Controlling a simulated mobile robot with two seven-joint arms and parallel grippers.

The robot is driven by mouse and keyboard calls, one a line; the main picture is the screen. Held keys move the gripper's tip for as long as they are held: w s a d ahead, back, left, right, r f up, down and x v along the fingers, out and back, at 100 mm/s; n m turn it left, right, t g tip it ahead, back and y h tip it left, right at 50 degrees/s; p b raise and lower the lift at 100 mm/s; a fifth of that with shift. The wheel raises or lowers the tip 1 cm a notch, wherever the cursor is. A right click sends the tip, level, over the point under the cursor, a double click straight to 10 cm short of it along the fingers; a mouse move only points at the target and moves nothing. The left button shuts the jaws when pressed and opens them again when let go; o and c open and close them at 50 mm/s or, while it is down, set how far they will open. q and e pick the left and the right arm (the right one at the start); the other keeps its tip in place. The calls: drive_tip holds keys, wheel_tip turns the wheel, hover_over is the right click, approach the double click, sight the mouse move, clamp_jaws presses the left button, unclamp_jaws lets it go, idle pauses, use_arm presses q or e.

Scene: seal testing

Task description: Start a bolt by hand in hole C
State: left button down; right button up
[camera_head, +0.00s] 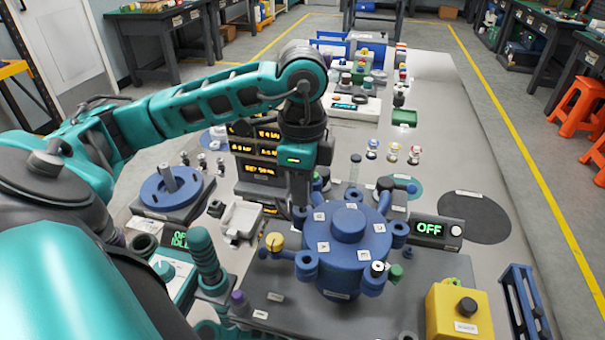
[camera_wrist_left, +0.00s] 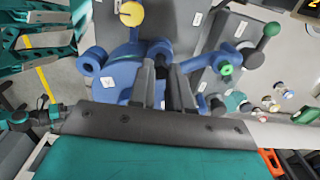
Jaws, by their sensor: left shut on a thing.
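The blue round vessel (camera_head: 347,255) stands on a dark plate in the head view, with small white letter tags around its top and several side lugs; I cannot read which tag is C. My left gripper (camera_head: 300,208) points down at the vessel's upper-left rim, its fingers close together. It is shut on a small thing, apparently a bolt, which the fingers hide. In the left wrist view, the left gripper's fingers (camera_wrist_left: 166,75) reach over the blue vessel (camera_wrist_left: 124,75). I cannot tell whether the held thing touches a hole. My right gripper is not in view.
A yellow-knobbed valve (camera_head: 274,242) stands left of the vessel. A control box reading OFF (camera_head: 436,230) stands to its right, and a yellow button box (camera_head: 460,312) at front right. A dark display stack (camera_head: 254,160) is close behind my left gripper. A dark round mat (camera_head: 474,217) is bare.

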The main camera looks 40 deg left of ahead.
use_arm(q)
drive_tip(key=shift+f+b, duration=0.55)
drive_tip(key=shift+f, duration=0.3)
idle(0.9)
drive_tip(key=shift+m, duration=0.3)
drive_tip(key=m+b, duration=0.1)
drive_tip(key=m, duration=0.2)
drive_tip(key=shift+f+m, duration=0.1)
drive_tip(key=shift+m, duration=0.2)
drive_tip(key=m, duration=0.3)
drive_tip(key=shift+s+m+b, duration=0.1)
drive_tip(key=shift+m+b, duration=0.25)
drive_tip(key=shift+m, duration=0.05)
